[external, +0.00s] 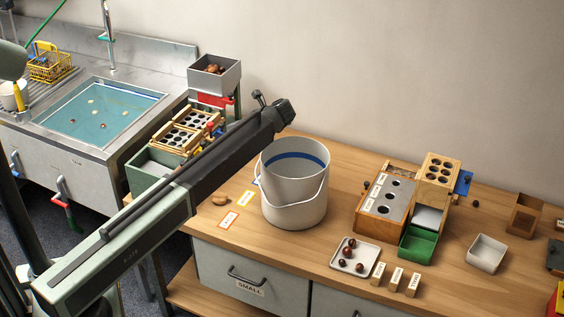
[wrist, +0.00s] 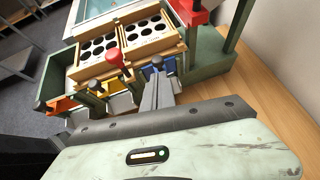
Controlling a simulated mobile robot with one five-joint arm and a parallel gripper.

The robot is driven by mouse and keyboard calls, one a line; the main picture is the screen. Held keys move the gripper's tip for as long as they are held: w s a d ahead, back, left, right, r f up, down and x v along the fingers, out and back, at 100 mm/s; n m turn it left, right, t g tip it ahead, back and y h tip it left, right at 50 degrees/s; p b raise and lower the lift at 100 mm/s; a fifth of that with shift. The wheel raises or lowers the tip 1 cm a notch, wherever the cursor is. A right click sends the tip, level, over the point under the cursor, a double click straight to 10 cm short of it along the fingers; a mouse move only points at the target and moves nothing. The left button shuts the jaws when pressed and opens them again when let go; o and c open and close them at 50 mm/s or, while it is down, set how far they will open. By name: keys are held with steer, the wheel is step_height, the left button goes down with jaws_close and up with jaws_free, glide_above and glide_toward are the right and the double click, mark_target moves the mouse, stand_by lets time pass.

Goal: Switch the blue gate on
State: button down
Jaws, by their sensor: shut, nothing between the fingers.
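The blue gate (wrist: 147,72) is a small blue piece with a dark knob on the near side of the wooden sorter in the wrist view. In the external view a bit of blue (external: 218,131) shows at the sorter, partly behind my arm. My gripper (wrist: 160,78) is shut and empty, its fingertips at or just in front of the blue gate's knob. I cannot tell whether they touch.
A red knob (wrist: 114,57), a yellow gate (wrist: 97,88) and an orange gate (wrist: 58,104) are left of the blue one. A white bucket (external: 292,190) stands right of the sorter on the bench.

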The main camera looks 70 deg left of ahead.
steer(key=p+v, duration=0.9)
steer(key=v, duration=0.8)
steer(key=shift+d+r, duration=0.2)
steer(key=shift+d, duration=0.15)
steer(key=shift+w, duration=0.15)
steer(key=w+d+m+t, duration=0.15)
steer(key=w+d, duration=0.35)
steer(key=d, duration=0.6)
steer(key=s+d+f+t+h, duration=0.1)
steer(key=s+d+f, duration=0.1)
steer(key=d, duration=0.7)
steer(key=s+d+f+t, duration=0.2)
steer(key=d+f, duration=0.1)
steer(key=d, duration=0.6)
steer(key=s+d+f+n+h, duration=0.2)
steer(key=s+d+n, duration=0.2)
steer(key=d, duration=0.4)
steer(key=s+d+f+n+t+h, duration=0.1)
steer(key=s+d+n+h, duration=0.2)
steer(key=d, duration=0.6)
steer(key=s+d+f+n+t+h, duration=0.1)
steer(key=s+d+f+n+h, duration=0.1)
steer(key=s+d+n, duration=0.3)
steer(key=s+d+h, duration=0.1)
steer(key=s+d, duration=0.1)
steer(key=d, duration=0.2)
steer(key=shift+s+f, duration=0.25)
steer(key=shift+f, duration=0.05)
